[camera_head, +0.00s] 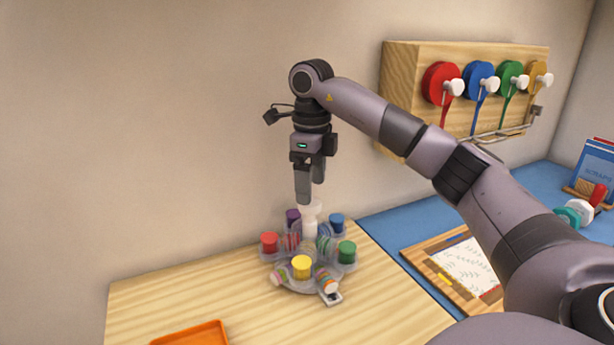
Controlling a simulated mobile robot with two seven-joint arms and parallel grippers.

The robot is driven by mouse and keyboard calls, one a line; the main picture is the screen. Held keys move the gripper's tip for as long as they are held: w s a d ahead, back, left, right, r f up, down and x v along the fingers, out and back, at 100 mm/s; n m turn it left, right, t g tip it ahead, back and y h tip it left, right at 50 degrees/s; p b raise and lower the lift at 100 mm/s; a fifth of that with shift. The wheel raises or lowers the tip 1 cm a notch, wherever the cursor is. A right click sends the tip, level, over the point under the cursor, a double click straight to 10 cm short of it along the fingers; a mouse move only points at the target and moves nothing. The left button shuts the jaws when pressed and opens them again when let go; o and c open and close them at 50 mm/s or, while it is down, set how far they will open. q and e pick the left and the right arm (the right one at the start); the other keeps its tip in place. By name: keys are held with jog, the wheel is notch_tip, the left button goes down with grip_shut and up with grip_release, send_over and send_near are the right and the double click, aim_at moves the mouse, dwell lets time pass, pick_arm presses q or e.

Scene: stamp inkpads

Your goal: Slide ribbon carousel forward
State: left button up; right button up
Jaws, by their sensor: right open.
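The ribbon carousel (292,288) stands near the back of the wooden table. It is a clear round rack with a white centre post (311,222), ribbon rolls and several colored ink pots: red, purple, blue, green and yellow. A small grey tab sticks out at its front right. My right gripper (310,192) points straight down just above the centre post. Its two fingers are apart, and the post's top is close below them and partly hidden. I cannot tell whether they touch it. My left gripper is not in view.
An orange tray (190,335) lies at the table's front left. A wooden-framed board (436,262) with paper lies on the blue surface to the right. A wall rack (402,58) holds red, blue, green and yellow spools. The wood before the carousel is clear.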

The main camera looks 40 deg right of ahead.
aim_at(311, 211)
jog(key=shift+s, duration=0.1)
jog(key=shift+f, duration=3.6)
grip_shut()
